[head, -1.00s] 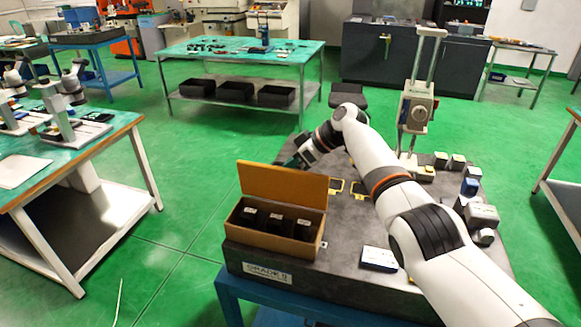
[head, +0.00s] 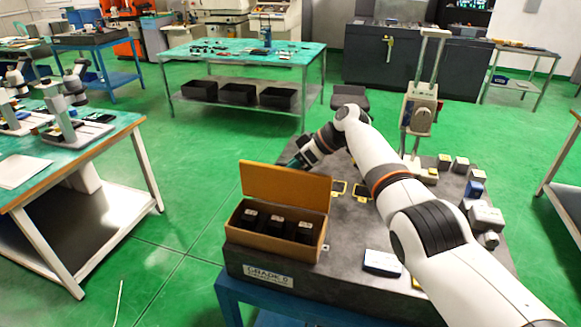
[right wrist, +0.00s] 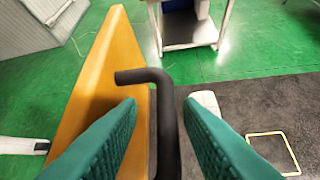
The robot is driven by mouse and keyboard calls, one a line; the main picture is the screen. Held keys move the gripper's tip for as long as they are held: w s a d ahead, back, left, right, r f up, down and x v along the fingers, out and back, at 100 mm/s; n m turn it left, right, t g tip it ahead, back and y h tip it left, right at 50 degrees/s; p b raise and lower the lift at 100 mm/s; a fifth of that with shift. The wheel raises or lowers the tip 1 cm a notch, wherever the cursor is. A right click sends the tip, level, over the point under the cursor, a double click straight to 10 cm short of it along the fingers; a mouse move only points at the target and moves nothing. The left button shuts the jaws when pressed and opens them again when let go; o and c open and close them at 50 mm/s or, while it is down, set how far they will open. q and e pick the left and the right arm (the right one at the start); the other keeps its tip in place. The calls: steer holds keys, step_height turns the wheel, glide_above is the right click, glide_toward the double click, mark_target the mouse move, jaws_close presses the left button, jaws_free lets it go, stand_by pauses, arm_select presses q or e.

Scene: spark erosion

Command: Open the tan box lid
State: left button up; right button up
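The tan box (head: 262,241) sits at the front left of the grey stone slab, with several black blocks inside. Its lid (head: 285,186) stands up along the back edge, so the box is open. My right gripper (head: 293,163) is just behind the lid's upper edge, its fingertips partly hidden. In the right wrist view, the lid (right wrist: 105,75) rises at left beside a bent black bar (right wrist: 163,110), which looks like its handle. My right gripper's teal fingers (right wrist: 160,106) are apart, one on each side of the bar, with gaps showing. My left gripper is not in view.
The slab (head: 335,235) also carries a pale upright stand (head: 418,110), several small blocks at right and yellow-framed markings (head: 362,191). A dark block with a white top (head: 382,262) lies near the front. Green floor is clear left of the slab.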

steer(key=b+v, duration=0.2)
steer(key=v, duration=1)
